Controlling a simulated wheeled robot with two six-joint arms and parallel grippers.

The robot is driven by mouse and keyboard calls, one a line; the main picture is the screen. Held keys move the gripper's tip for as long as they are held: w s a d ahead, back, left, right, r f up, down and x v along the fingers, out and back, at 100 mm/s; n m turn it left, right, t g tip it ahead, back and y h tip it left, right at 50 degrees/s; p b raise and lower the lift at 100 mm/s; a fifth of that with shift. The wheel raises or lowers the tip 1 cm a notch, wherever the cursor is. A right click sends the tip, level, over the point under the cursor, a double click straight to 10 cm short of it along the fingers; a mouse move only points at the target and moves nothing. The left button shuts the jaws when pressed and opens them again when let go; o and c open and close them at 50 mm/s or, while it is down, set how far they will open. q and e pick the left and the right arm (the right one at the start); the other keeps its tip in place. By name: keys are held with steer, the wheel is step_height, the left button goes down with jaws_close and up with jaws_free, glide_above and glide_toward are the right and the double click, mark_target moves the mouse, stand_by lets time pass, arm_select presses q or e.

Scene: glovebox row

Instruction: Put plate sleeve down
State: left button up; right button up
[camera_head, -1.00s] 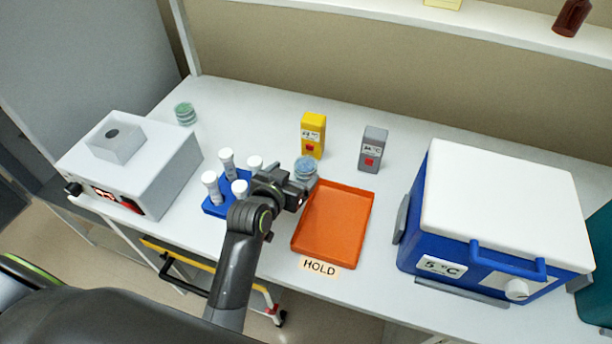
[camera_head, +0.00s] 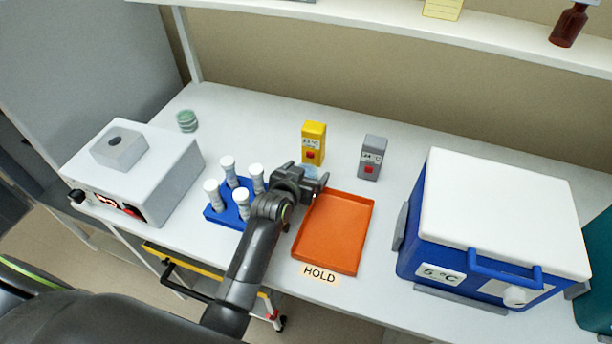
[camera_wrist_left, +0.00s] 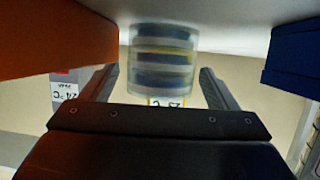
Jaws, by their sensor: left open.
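The plate sleeve, a clear round stack of blue dishes, stands on the white bench between the orange tray and the blue tube rack. In the head view only a bit of the plate sleeve (camera_head: 310,171) shows behind my left gripper (camera_head: 316,182). In the left wrist view, which is upside down, the plate sleeve (camera_wrist_left: 162,60) sits between the two spread fingers of my left gripper (camera_wrist_left: 158,76), with a gap on each side. The left gripper is open. My right gripper is not in view.
The orange tray (camera_head: 335,232) by the HOLD label (camera_head: 320,273) is empty. The blue rack (camera_head: 222,217) holds several white-capped tubes. A yellow timer (camera_head: 313,143) and grey timer (camera_head: 372,157) stand behind. A blue cooler (camera_head: 430,225) is right; a green dish stack (camera_head: 187,121) is back left.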

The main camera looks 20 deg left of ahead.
arm_select(q)
steer(key=c, duration=1.1)
steer(key=shift+r, duration=0.1)
